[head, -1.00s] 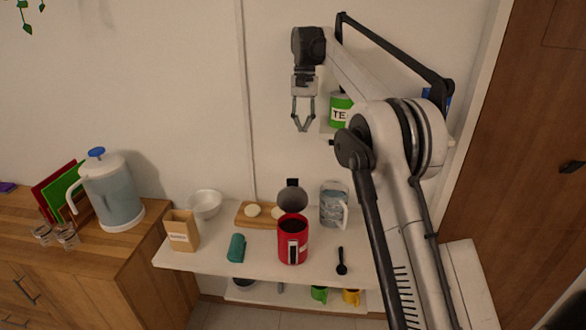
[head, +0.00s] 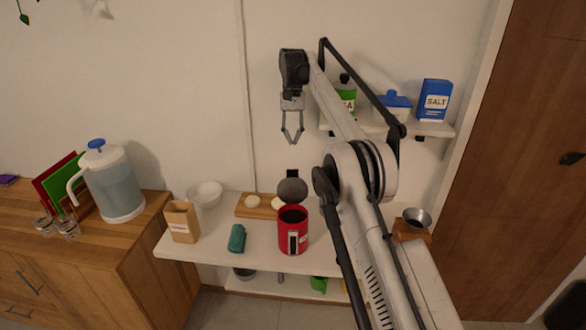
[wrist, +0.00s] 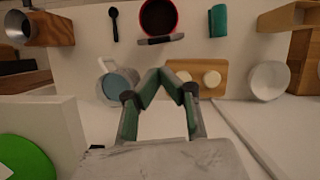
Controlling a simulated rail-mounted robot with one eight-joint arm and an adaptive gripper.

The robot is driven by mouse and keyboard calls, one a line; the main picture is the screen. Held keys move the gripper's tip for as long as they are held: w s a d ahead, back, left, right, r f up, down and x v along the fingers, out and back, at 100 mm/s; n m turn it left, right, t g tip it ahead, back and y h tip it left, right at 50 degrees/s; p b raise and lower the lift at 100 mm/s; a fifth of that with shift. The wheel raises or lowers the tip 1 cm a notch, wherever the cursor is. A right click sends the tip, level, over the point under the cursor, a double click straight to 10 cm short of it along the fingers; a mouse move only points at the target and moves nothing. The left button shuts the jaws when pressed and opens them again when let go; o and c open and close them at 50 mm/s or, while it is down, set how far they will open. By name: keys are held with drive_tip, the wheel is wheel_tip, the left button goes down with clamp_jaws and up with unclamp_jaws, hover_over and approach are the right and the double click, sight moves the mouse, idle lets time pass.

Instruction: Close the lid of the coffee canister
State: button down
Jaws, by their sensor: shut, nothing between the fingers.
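The red coffee canister (head: 291,242) stands upright on the white counter with its dark mouth uncovered. Its grey round lid (head: 292,190) is raised at the back rim, standing open. In the wrist view the canister (wrist: 174,8) is at the top edge, with the lid (wrist: 160,40) seen nearly edge-on beside it. My gripper (head: 292,140) is shut and empty, hanging in the air above the lid and apart from it. Its fingers also show in the wrist view (wrist: 160,72).
A cutting board (head: 242,212) with round pieces and a white bowl (head: 205,194) stand to the left. A wall shelf (head: 430,130) with the salt box (head: 434,100) is on the right.

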drive_tip(key=f, duration=0.1)
approach(292, 187)
drive_tip(key=shift+w+d+f+p, duration=0.1)
drive_tip(key=shift+w+f+p, duration=0.05)
drive_tip(key=shift+f, duration=0.5)
drive_tip(key=shift+w+d+f+p, duration=0.1)
drive_tip(key=shift+w+f+p, duration=0.05)
drive_tip(key=shift+f, duration=0.5)
drive_tip(key=shift+s+b, duration=0.2)
drive_tip(key=shift+b, duration=0.1)
